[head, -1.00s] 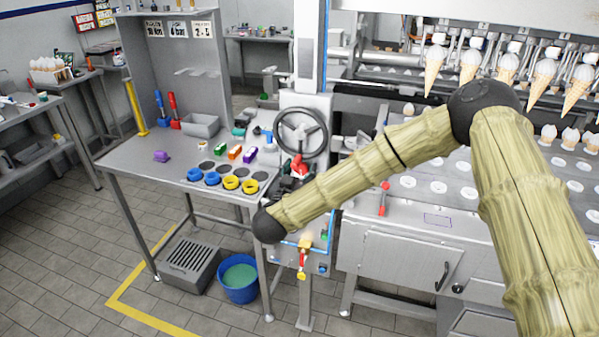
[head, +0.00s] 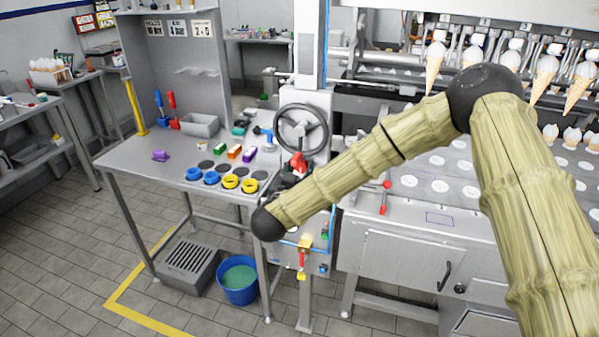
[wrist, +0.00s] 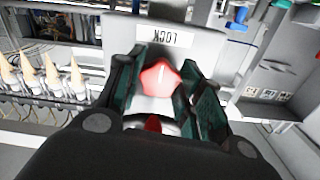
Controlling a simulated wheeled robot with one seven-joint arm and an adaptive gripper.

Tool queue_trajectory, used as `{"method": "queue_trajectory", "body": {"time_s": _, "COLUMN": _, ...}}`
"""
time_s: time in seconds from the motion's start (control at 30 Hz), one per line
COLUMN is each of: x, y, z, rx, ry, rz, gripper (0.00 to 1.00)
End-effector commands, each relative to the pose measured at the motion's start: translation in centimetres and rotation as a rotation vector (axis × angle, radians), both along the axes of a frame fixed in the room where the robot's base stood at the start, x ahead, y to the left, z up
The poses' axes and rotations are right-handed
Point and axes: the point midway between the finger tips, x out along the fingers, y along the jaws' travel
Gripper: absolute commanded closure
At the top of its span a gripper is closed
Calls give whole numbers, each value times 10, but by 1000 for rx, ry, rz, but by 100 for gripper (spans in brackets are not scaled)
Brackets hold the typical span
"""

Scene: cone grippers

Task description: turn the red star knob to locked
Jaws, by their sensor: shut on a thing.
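The red star knob (wrist: 160,79) sits between the two dark green finger pads of my gripper (wrist: 164,70) in the wrist view. The fingers are shut on its sides. A short white mark on the knob's face points roughly toward the LOCK label (wrist: 160,37), which reads upside down on the grey panel just beyond it. In the head view the knob (head: 298,161) shows as a red spot below the handwheel. There my gripper (head: 287,177) is dark and partly hidden behind my arm.
A grey handwheel (head: 302,128) stands just above the knob. A yellow valve with a red handle (head: 302,262) hangs below. The bench (head: 135,155) at left carries coloured rings and blocks. A blue bucket (head: 239,289) stands on the floor. The cone machine fills the right side.

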Motion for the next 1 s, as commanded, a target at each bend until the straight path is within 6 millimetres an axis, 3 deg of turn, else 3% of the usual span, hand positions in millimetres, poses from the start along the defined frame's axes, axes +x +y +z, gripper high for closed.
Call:
{"method": "queue_trajectory", "body": {"time_s": 0.1, "x": 0, "y": 0, "z": 0, "rx": 0, "ry": 0, "rz": 0, "gripper": 87}}
{"method": "queue_trajectory", "body": {"time_s": 0.13, "x": 0, "y": 0, "z": 0, "rx": 0, "ry": 0, "rz": 0, "gripper": 62}}
{"method": "queue_trajectory", "body": {"time_s": 0.23, "x": 0, "y": 0, "z": 0, "rx": 0, "ry": 0, "rz": 0, "gripper": 44}}
{"method": "queue_trajectory", "body": {"time_s": 0.67, "x": -4, "y": 2, "z": 0, "rx": -1, "ry": 1, "rz": 1, "gripper": 43}}
{"method": "queue_trajectory", "body": {"time_s": 1.0, "x": -55, "y": 19, "z": 0, "rx": -1, "ry": 1, "rz": 4, "gripper": 43}}
